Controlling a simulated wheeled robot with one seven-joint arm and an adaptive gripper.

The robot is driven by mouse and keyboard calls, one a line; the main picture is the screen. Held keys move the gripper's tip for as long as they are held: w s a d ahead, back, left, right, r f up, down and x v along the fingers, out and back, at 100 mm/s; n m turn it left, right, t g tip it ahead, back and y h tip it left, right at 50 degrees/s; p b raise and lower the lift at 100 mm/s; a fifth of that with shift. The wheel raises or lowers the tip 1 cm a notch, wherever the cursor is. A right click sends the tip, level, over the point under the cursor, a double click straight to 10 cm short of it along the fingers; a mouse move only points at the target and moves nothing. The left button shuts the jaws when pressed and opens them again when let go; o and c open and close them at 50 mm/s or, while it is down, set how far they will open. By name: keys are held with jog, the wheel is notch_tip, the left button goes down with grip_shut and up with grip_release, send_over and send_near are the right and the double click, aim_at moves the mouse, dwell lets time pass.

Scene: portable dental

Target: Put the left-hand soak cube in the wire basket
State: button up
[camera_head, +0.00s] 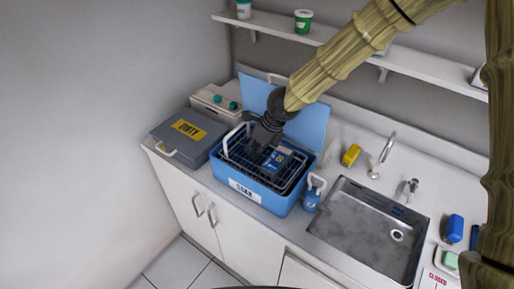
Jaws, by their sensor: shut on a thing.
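The wire basket (294,180) is a dark wire rack with a pale handle, sitting inside an open blue tub labelled SOAK (245,188). My gripper (258,151) points down into the basket area and is shut on a small dark thing, taken to be the soak cube; the fingers hide most of it. A dark block with a blue label (277,160) shows right beside the fingers, within the basket outline. I cannot tell whether this block is the held cube or a separate one, nor whether it touches the basket floor.
A grey box labelled DIRTY (187,130) stands left of the tub, with a white unit with green knobs (217,101) behind. A steel sink (365,225) and yellow block (351,155) lie further right.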

jog(key=shift+f, duration=0.5)
jog(key=shift+f, duration=0.2)
jog(key=o, duration=0.8)
jog(key=shift+r, duration=0.1)
jog(key=shift+r, duration=0.15)
jog(key=shift+b+v, duration=0.65)
jog(key=shift+v, duration=5.35)
